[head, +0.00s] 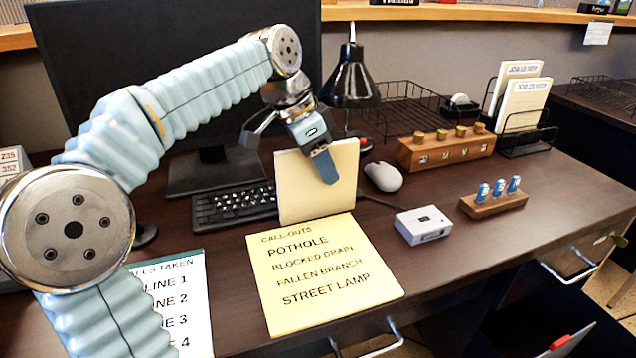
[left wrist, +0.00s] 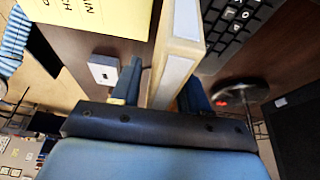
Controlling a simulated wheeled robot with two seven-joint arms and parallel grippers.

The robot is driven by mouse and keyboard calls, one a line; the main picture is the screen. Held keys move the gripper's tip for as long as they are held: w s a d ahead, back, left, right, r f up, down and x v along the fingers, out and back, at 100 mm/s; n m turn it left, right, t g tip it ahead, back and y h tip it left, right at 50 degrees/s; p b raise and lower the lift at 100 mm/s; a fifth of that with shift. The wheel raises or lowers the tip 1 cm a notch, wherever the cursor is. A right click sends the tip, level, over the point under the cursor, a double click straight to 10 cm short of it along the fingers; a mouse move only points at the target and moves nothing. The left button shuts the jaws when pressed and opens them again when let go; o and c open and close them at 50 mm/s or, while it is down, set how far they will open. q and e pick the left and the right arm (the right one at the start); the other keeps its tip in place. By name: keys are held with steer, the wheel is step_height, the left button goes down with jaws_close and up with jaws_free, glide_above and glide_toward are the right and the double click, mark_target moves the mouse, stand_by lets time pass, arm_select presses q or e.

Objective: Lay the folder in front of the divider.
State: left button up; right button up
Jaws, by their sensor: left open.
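A cream folder (head: 298,195) stands upright on the desk between the keyboard and the yellow call-outs sheet. My left gripper (head: 318,152) is at its top edge, with one blue finger in front of its face; the other finger is hidden behind it. In the left wrist view the folder (left wrist: 180,45) runs between the two fingers of my open left gripper (left wrist: 163,88), with a gap beside the left finger. A black wire divider rack (head: 528,146) at the right back holds upright labelled cream folders. My right gripper is not in view.
The call-outs sheet (head: 325,275) lies at the front middle. A grey mouse (head: 383,176), white box (head: 423,225), wooden block with blue pieces (head: 493,204) and wooden block with knobs (head: 445,150) stand to the right. Bare desk lies before the rack. A black lamp (head: 350,80) stands behind.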

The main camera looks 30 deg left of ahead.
arm_select(q)
steer(key=shift+f, duration=0.25)
steer(key=shift+c, duration=0.2)
stand_by(0.3)
jaws_close()
